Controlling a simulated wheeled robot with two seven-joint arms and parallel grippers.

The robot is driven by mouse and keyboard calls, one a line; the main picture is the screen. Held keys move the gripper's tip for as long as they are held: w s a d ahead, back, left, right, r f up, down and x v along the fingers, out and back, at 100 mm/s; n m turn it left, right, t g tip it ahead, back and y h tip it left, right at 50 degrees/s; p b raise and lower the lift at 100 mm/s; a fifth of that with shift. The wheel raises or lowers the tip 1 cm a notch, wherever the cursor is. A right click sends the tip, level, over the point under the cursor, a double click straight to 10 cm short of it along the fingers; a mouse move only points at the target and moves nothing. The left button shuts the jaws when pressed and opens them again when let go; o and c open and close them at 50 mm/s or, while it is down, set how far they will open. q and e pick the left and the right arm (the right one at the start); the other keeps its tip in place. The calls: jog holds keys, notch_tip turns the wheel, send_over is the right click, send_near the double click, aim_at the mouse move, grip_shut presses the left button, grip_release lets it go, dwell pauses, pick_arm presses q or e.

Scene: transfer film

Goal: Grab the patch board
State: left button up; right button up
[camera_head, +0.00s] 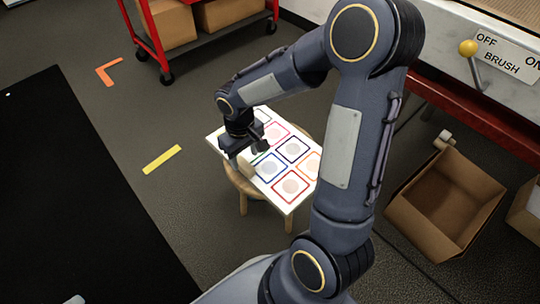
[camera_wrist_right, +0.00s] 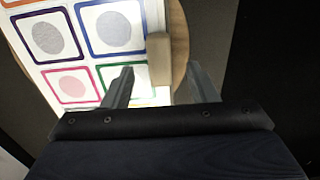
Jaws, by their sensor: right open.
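The patch board (camera_head: 292,204) is a white panel with rows of coloured square outlines around pale round patches. It lies on a small round wooden stool (camera_head: 243,187). A tan wooden block (camera_wrist_right: 159,60) is at the board's edge, like a handle; it also shows in the head view (camera_head: 246,167). My right gripper (camera_head: 244,154) is over the board's left edge. In the right wrist view its two fingers (camera_wrist_right: 160,80) are spread, one over the board and one beyond its edge, with the block between their lines. I cannot tell whether they touch it. My left gripper is out of view.
An open cardboard box (camera_head: 445,205) stands on the floor at right, near a red-framed bench with a lever (camera_head: 469,50). A red cart (camera_head: 160,45) with boxes is at the back. A black mat (camera_head: 75,190) covers the left floor. Clear floor lies left of the stool.

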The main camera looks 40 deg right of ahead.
aim_at(246, 165)
notch_tip(246, 165, down, 5)
jog(key=b, duration=0.3)
jog(key=shift+s+f, duration=0.1)
jog(key=shift+f, duration=0.05)
grip_shut()
